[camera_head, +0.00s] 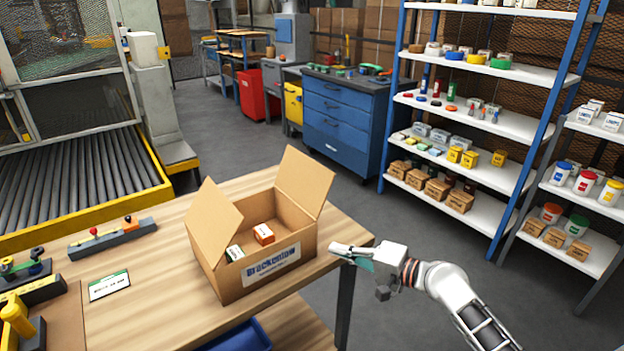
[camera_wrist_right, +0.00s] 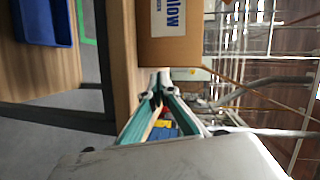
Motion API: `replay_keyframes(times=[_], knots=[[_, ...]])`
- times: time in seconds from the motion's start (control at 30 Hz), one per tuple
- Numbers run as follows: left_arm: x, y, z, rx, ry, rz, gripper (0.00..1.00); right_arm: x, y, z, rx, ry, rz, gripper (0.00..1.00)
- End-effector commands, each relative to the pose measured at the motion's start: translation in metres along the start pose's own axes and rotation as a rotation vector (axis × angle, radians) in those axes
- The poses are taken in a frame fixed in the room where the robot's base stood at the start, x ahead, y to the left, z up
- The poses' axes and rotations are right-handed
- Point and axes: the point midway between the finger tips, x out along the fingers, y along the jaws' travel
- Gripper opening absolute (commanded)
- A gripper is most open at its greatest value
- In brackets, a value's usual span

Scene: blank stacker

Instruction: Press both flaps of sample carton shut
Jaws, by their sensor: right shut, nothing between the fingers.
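The sample carton (camera_head: 262,245) is a brown cardboard box with a printed white label, standing on the wooden table. Its left flap (camera_head: 214,222) and its far right flap (camera_head: 301,182) both stand up, so the top is open. My right gripper (camera_head: 338,250) is shut and empty, just right of the carton near the table's right edge. In the right wrist view the gripper (camera_wrist_right: 157,82) points toward the carton's labelled side (camera_wrist_right: 168,30). My left gripper is not in view.
The wooden table (camera_head: 140,290) has bare room left of the carton. A grey block with coloured knobs (camera_head: 112,238) and a white card (camera_head: 108,286) lie there. A blue bin (camera_head: 240,338) sits below the table edge. Shelves (camera_head: 470,125) stand beyond at right.

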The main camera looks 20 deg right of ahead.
Motion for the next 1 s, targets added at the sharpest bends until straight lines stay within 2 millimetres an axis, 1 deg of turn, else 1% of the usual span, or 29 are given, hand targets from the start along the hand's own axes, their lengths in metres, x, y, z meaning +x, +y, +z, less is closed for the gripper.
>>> replay_keyframes(times=[0.03,0.1,0.2,0.3,0.33,0.4,0.47,0.57,0.67,1.0], knots=[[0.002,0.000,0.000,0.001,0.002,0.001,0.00,0.002,-0.015,-0.022,0.091,0.016,-0.047,0.00],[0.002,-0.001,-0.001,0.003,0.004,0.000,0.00,0.001,-0.039,-0.048,0.225,0.028,-0.119,0.00],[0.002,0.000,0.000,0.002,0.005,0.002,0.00,-0.002,-0.068,-0.081,0.386,0.038,-0.207,0.00],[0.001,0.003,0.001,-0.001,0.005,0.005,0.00,-0.006,-0.087,-0.103,0.497,0.040,-0.268,0.00],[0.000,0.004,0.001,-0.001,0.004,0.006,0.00,-0.006,-0.090,-0.108,0.519,0.040,-0.280,0.00],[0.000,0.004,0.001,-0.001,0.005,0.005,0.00,-0.007,-0.096,-0.115,0.552,0.040,-0.298,0.00],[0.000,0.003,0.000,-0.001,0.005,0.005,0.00,-0.006,-0.099,-0.117,0.564,0.039,-0.305,0.00],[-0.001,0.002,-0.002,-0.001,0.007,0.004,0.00,0.003,-0.103,-0.118,0.566,0.039,-0.308,0.00],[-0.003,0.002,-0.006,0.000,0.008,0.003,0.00,0.017,-0.108,-0.120,0.565,0.038,-0.309,0.00],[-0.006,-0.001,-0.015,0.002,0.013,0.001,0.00,0.081,-0.126,-0.128,0.565,0.039,-0.308,0.00]])
